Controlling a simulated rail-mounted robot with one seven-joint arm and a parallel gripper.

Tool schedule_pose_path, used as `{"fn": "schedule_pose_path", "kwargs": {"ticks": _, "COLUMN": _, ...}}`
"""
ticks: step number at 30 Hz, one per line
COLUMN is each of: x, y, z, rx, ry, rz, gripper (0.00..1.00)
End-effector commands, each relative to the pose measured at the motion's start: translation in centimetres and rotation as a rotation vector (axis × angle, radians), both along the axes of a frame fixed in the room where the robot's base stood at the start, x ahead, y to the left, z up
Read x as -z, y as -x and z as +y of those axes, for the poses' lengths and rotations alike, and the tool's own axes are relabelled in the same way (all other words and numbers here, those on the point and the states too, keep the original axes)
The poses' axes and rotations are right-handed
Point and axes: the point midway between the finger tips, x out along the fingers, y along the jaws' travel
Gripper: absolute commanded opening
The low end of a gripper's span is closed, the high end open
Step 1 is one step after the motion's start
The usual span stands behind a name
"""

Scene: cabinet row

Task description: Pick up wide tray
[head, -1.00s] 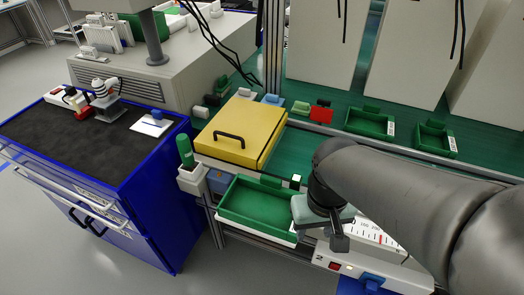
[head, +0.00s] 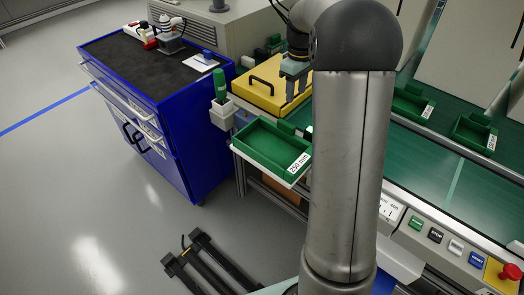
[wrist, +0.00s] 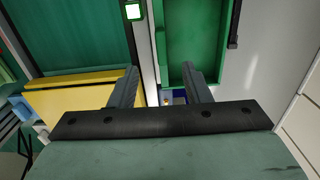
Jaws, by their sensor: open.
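The wide tray (head: 268,147) is a shallow green open tray with a white label, apparently "250 mm", at the bench's left end. It looks empty, and my arm hides its right edge. It also shows in the wrist view (wrist: 197,35), at the top right of centre. My gripper (head: 294,82) is near the yellow case, up and behind the tray in the head view, partly hidden by my arm. In the wrist view my gripper (wrist: 160,82) has its two fingers apart with nothing held between them. The right finger overlaps the tray's near end in that picture.
The yellow case (head: 262,92) with a black handle stands behind the tray. A white holder with a green bottle (head: 220,85) is left of the tray. A blue cabinet (head: 165,125) stands further left. Smaller green bins (head: 410,103) line the bench at right.

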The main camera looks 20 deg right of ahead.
Motion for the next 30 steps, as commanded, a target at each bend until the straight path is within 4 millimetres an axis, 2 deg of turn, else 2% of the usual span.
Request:
{"fn": "schedule_pose_path", "kwargs": {"ticks": 5, "x": 2.4, "y": -0.2, "z": -0.3, "rx": -0.007, "ry": 0.0, "rz": 0.004, "gripper": 0.44}}
{"fn": "schedule_pose_path", "kwargs": {"ticks": 15, "x": 9.7, "y": -0.2, "z": -0.2, "rx": -0.006, "ry": 0.0, "rz": 0.004, "gripper": 0.44}}
{"fn": "schedule_pose_path", "kwargs": {"ticks": 19, "x": 11.4, "y": -0.2, "z": -0.2, "rx": -0.006, "ry": 0.001, "rz": 0.002, "gripper": 0.44}}
{"fn": "schedule_pose_path", "kwargs": {"ticks": 26, "x": 12.9, "y": -0.2, "z": -0.1, "rx": -0.006, "ry": 0.001, "rz": 0.001, "gripper": 0.44}}
{"fn": "schedule_pose_path", "kwargs": {"ticks": 30, "x": 15.1, "y": -0.1, "z": 0.2, "rx": -0.006, "ry": 0.0, "rz": 0.004, "gripper": 0.44}}
